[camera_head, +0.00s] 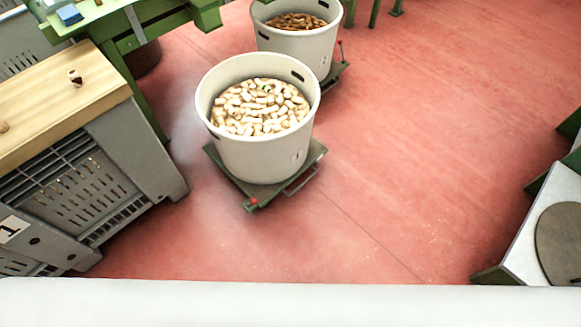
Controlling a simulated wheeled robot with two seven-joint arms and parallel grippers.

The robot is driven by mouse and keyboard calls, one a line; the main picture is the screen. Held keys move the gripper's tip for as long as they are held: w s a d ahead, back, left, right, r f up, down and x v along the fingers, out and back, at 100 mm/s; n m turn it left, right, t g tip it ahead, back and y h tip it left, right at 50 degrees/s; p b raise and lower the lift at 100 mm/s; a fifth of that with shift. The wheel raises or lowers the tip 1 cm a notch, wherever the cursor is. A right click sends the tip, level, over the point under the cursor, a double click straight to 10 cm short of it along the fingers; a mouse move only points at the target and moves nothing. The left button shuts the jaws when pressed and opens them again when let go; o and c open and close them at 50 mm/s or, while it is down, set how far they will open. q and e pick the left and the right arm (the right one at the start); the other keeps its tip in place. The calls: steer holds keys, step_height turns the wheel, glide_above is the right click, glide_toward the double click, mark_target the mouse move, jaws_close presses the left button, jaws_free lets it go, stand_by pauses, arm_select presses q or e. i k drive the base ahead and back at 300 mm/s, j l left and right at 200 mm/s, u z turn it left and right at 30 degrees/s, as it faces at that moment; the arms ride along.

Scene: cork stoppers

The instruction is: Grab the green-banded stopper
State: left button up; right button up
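A large white tub (255,155) full of pale cork stoppers (258,118) stands near the middle of the view. A tiny greenish fleck seems to show among the corks toward the far side of the pile; it is too small to tell whether it is a band. A single stopper (75,77) with a dark band stands on the wooden top at the left; the band's colour is unclear. Neither of my grippers is in view.
The tub sits on a green wheeled dolly (246,197). A second white tub (312,45) with brown contents stands behind it. A grey crate (75,190) under a wooden top (40,110) is at left. Red floor (430,130) is clear toward a round-topped stand (530,235) at right.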

mark_target(266, 88)
steer(key=l+u, duration=0.1)
steer(key=u, duration=0.95)
steer(key=l+u, duration=0.4)
steer(key=l, duration=0.2)
steer(key=l+u, duration=0.4)
steer(key=l, duration=0.2)
steer(key=l+u, duration=0.35)
steer(key=l, duration=0.2)
steer(key=k+l+u, duration=0.25)
steer(key=l+u, duration=0.15)
steer(key=l, duration=0.15)
